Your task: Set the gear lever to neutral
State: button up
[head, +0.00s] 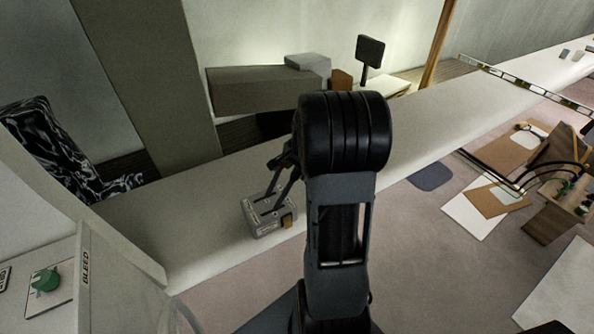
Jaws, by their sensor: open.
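A small grey control box (268,220) sits on the pale ledge, left of my arm in the head view. Two dark levers (283,190) rise from slots in its top and lean up to the right, roughly side by side. Dark shapes at their upper ends (284,157) come close to the black joint of my arm in the picture; I cannot tell whether they touch. The markings on the box are too small to read, so the gear position is unclear. My arm stands in front, and I cannot make out my gripper's fingers behind it.
A pale ledge (190,215) runs from lower left to upper right. A brown block (250,90) and a dark panel on a post (370,52) stand behind it. A patterned seat (55,150) is at left. Boards (505,155) and papers lie on the right floor.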

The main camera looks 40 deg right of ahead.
jog(key=shift+f, duration=0.65)
grip_shut()
